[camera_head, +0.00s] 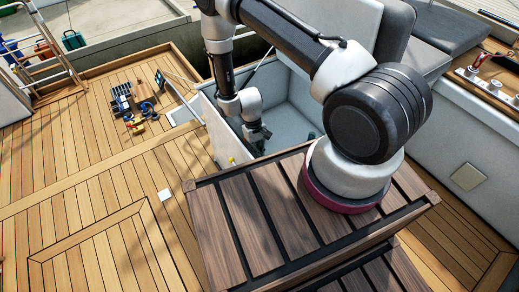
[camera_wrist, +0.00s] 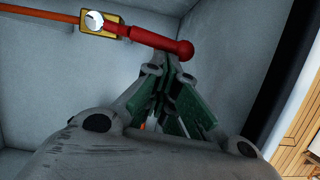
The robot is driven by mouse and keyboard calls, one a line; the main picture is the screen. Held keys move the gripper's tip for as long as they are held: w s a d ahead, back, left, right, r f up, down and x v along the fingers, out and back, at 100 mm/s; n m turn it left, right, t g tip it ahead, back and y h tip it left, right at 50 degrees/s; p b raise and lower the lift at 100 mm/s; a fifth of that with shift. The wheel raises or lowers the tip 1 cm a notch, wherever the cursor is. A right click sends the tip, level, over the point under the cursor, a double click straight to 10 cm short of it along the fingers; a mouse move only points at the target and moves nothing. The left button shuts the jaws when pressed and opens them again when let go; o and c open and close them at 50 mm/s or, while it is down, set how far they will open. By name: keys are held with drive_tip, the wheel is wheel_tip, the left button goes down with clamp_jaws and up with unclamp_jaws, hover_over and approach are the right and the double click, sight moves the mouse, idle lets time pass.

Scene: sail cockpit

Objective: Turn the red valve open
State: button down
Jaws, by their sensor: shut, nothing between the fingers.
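The red valve handle (camera_wrist: 150,39) shows in the wrist view as a bar with a rounded knob at its right end. Its left end meets a yellow valve body (camera_wrist: 97,22) with a round silver piece, on an orange pipe (camera_wrist: 40,13). The handle lies roughly in line with the pipe, sloping slightly down to the right. My gripper (camera_wrist: 170,62) is shut and empty, its tips right beside the handle near the knob end; I cannot tell whether they touch. In the head view my gripper (camera_head: 257,138) is down inside an open pale locker; the valve is hidden there.
The pale locker (camera_head: 208,118) has walls close around my gripper. A dark slatted wooden table (camera_head: 245,215) stands in front of it. Tools (camera_head: 133,105) lie on the deck to the left. Grey cushions (camera_head: 450,30) are at the upper right. Open deck lies left.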

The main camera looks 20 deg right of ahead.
drive_tip(key=shift+s+a+n, duration=0.1)
drive_tip(key=shift+s+n, duration=0.4)
drive_tip(key=shift+n, duration=0.2)
drive_tip(key=w+a+r, duration=0.1)
drive_tip(key=w+r, duration=0.5)
drive_tip(key=r, duration=0.4)
drive_tip(key=shift+w+a+r, duration=0.2)
drive_tip(key=shift+w, duration=0.15)
idle(0.4)
drive_tip(key=s+d+r+g+h, duration=0.1)
drive_tip(key=s+d+r+g, duration=0.15)
drive_tip(key=s, duration=0.35)
drive_tip(key=s+d+r+t, duration=0.1)
drive_tip(key=d+r, duration=0.1)
drive_tip(key=r, duration=1.2)
drive_tip(key=s+d+r+t, duration=0.1)
drive_tip(key=s+d+r, duration=0.1)
drive_tip(key=r, duration=1.2)
drive_tip(key=s+d+r+m+t, duration=0.1)
drive_tip(key=s+d+r+t, duration=0.1)
drive_tip(key=r, duration=0.4)
drive_tip(key=s+d+r+m+t+y, duration=0.1)
drive_tip(key=s+d+r+t, duration=0.1)
drive_tip(key=r, duration=0.4)
drive_tip(key=s+d+r+t, duration=0.3)
drive_tip(key=s+r+t, duration=0.1)
drive_tip(key=s+r, duration=0.2)
drive_tip(key=shift+r+m, duration=0.4)
drive_tip(key=shift+r, duration=0.15)
